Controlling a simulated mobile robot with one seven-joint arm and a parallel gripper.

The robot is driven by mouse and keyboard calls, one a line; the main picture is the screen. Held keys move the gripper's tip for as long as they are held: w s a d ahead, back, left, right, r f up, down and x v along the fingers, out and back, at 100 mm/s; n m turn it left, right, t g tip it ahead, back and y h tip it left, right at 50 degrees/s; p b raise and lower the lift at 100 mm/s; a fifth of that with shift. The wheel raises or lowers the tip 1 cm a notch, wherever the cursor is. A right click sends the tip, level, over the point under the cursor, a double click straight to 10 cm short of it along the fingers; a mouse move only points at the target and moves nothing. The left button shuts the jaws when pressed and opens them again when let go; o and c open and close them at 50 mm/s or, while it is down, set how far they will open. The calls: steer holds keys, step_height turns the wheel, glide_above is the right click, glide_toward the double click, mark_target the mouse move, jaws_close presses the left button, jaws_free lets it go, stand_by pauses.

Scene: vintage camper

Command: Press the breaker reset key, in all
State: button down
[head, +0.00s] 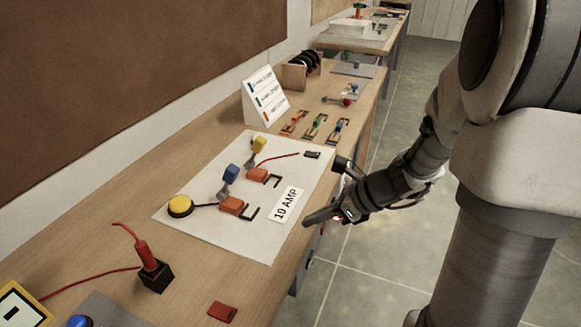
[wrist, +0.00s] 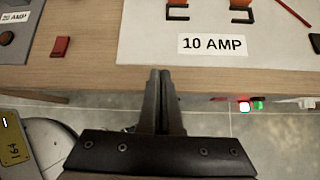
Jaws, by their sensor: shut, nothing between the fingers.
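No key labelled as a breaker reset can be read. A yellow round button (head: 180,205) sits at the left of a white board (head: 210,236), with a dark lead to an orange block (head: 232,206). A small red flat piece (head: 222,311) lies on the bench in front of the board; it also shows in the wrist view (wrist: 61,46). My gripper (head: 309,220) is shut and empty beside the bench's front edge, near the "10 AMP" label (head: 286,205). In the wrist view its fingertips (wrist: 160,73) point toward the board's edge.
A black block with a red plug (head: 151,274) and a blue button (head: 78,321) stand at the near left. Blue (head: 229,174) and yellow (head: 259,145) levers rise from the board. A sign (head: 263,98) and several coloured clips stand farther back. Open floor (head: 365,240) lies right of the bench.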

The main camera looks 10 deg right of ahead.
mark_target(324, 228)
steer(key=w+d+f+m+t+h+b, duration=0.1)
steer(key=w+d+f+m+t, duration=0.1)
steer(key=d+f+m, duration=0.7)
steer(key=w+d+f+m+t+h+b, duration=0.1)
steer(key=d+f+m+t, duration=0.3)
steer(key=d+f+m, duration=0.4)
steer(key=w+f+m+h, duration=0.1)
steer(key=m, duration=0.4)
steer(key=shift+w+d+f+m, duration=0.3)
steer(key=shift+d+f+m, duration=0.1)
steer(key=w+a+b, duration=0.2)
steer(key=w+a, duration=0.3)
steer(key=a, duration=0.2)
steer(key=shift+a, duration=0.15)
steer(key=shift+w+a, duration=0.1)
steer(key=shift+a, duration=0.05)
stand_by(0.7)
steer(key=shift+w+a, duration=0.15)
